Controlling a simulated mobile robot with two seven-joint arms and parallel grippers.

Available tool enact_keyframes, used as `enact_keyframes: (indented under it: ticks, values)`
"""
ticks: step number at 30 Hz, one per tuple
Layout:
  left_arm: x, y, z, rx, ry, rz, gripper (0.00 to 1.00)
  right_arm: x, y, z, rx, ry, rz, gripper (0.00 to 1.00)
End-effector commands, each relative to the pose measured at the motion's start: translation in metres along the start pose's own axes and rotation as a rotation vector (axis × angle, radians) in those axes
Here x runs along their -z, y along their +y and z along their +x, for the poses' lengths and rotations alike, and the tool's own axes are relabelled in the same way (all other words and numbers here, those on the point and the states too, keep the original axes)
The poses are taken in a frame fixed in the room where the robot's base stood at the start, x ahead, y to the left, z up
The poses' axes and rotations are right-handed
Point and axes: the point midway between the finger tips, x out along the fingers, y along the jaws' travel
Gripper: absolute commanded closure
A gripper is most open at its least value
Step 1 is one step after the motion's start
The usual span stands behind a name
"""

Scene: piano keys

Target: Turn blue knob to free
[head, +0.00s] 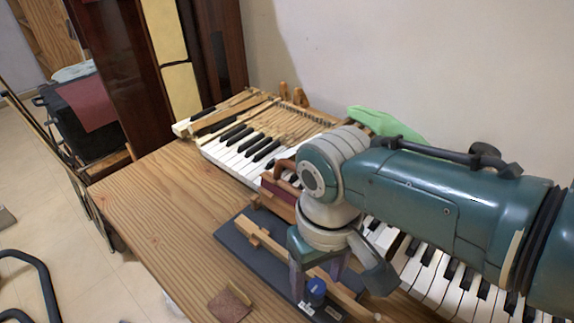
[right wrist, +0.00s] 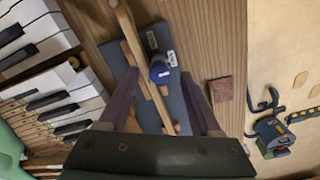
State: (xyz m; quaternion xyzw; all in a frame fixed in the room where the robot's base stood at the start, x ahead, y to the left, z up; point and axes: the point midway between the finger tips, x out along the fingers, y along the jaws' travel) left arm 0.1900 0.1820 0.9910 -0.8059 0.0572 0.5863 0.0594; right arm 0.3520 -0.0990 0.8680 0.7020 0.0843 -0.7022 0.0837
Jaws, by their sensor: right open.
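The blue knob (head: 316,290) stands on a dark base board (head: 240,246) on the wooden table, beside a long light wooden bar. In the right wrist view the blue knob (right wrist: 160,72) is between the two fingers, beyond their tips, with small white labels (right wrist: 152,40) near it on the board. The label text is too small to read. My right gripper (head: 318,280) is open and points down over the board, with its fingers on either side of the knob. It also shows in the right wrist view (right wrist: 158,85). I cannot tell whether a finger touches the knob. My left gripper is not in view.
Piano keys (head: 240,150) with wooden action parts lie behind the board, and more keys (head: 440,275) lie at right under my arm. A small brown block (head: 230,304) lies near the front. The table's left part (head: 150,195) is clear.

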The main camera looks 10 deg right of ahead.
Motion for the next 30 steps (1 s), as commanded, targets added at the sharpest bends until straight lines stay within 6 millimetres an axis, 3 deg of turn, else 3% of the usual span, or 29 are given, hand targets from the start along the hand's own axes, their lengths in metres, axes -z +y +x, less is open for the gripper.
enact_keyframes:
  ticks: [1,6,12,30]
  values:
    - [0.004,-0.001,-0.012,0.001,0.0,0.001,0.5,0.0,0.0,-0.016,0.001,0.002,0.0,0.35]
    - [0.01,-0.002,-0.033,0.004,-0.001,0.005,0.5,0.0,0.001,-0.052,-0.001,0.003,0.0,0.35]
    - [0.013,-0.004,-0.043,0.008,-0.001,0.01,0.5,0.001,0.0,-0.081,0.0,0.003,0.001,0.35]
    - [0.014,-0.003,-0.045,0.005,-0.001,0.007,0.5,-0.001,0.0,-0.088,0.001,0.001,0.0,0.35]
